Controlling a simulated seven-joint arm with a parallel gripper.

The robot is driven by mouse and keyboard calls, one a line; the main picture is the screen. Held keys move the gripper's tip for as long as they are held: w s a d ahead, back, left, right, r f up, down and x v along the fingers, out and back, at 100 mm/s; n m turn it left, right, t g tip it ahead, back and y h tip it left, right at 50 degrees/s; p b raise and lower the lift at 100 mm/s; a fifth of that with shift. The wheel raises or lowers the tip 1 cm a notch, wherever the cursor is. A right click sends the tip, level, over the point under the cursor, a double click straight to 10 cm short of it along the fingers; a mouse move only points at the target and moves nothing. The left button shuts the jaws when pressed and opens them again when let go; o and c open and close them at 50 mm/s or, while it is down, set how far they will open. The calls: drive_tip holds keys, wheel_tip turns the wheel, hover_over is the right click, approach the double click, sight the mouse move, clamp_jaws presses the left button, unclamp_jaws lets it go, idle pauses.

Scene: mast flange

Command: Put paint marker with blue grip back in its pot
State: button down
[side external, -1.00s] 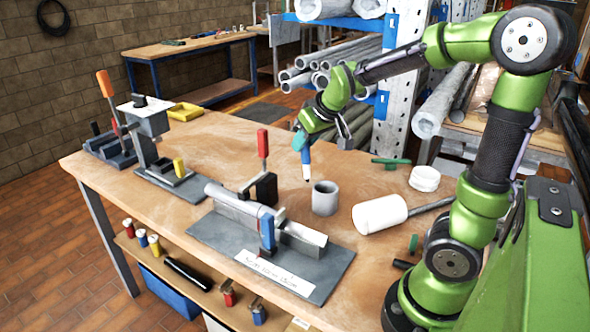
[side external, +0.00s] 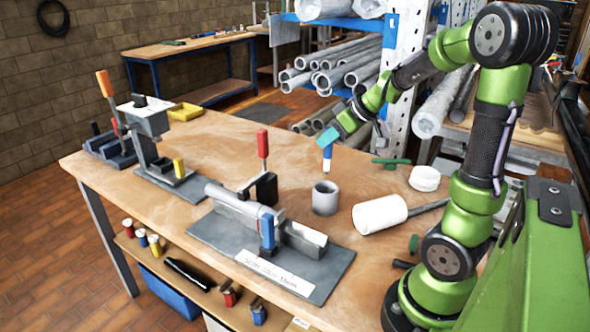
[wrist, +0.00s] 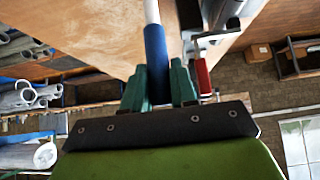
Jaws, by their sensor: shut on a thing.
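The paint marker with the blue grip (side external: 327,153) hangs upright in my gripper (side external: 328,137), tip down, just above the grey pot (side external: 325,198). The pot is an open grey cylinder standing on the workbench. In the wrist view my gripper's green fingers (wrist: 160,84) are shut on the marker, whose blue grip (wrist: 156,55) and white body show between and beyond them. The marker's lower end appears over the pot's opening and apart from it. The pot cannot be made out in the wrist view.
A clamp with a red handle (side external: 262,144) stands left of the pot. A white mallet head (side external: 380,214) lies to its right, near a white round container (side external: 424,178) and a green-handled tool (side external: 391,163). A grey fixture plate (side external: 320,278) lies in front.

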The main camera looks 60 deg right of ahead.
sight(329, 162)
drive_tip(key=shift+f, duration=3.85)
drive_tip(key=c, duration=0.8)
unclamp_jaws()
drive_tip(key=shift+s+r, duration=0.1)
